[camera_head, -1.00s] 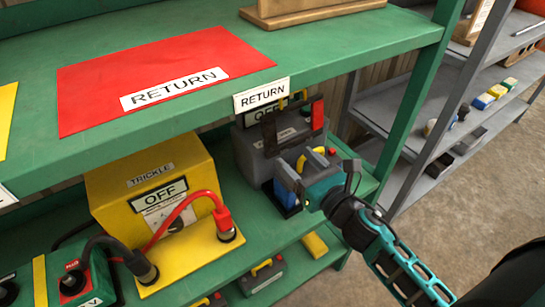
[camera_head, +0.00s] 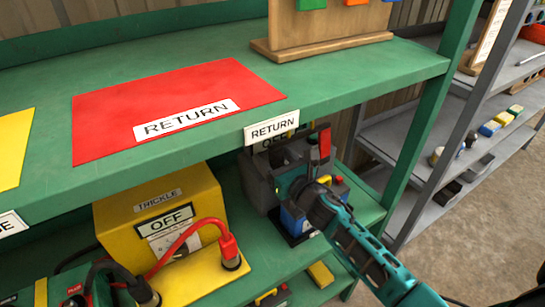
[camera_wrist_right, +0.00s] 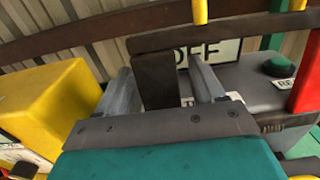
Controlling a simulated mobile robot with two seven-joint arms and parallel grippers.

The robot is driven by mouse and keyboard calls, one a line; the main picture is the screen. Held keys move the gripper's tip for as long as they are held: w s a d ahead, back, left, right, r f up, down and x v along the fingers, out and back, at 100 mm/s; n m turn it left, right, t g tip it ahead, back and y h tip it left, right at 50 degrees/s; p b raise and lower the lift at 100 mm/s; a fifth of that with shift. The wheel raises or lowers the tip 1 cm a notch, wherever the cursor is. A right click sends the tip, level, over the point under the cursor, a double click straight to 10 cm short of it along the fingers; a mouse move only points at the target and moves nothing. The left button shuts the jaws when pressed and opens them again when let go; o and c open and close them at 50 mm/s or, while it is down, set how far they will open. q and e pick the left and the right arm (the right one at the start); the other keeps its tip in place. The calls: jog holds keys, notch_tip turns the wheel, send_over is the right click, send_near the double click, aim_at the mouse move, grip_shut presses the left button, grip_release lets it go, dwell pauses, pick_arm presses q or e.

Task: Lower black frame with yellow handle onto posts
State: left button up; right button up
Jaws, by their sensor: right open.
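A dark bar (camera_wrist_right: 110,35), which looks like part of the black frame, crosses the top of the right wrist view with a dark tab (camera_wrist_right: 153,80) hanging from it. Two yellow posts (camera_wrist_right: 200,10) rise by the bar. My right gripper (camera_wrist_right: 165,85) is open, its grey fingers on either side of the tab. In the head view my right gripper (camera_head: 290,172) is in front of the grey unit (camera_head: 258,185) and hides much of the frame. A yellow handle-like piece (camera_head: 324,180) shows beside my wrist; I cannot tell what it belongs to. My left gripper is out of view.
The green upper shelf (camera_head: 340,80) overhangs the grey unit. A yellow trickle charger (camera_head: 165,215) stands to its left with red and black leads. A blue block (camera_head: 293,222) sits under my wrist. Grey shelving (camera_head: 410,130) stands to the right.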

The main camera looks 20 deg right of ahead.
jog(key=shift+w, duration=0.35)
jog(key=c, duration=1.1)
jog(key=o, duration=0.5)
jog(key=shift+s, duration=0.1)
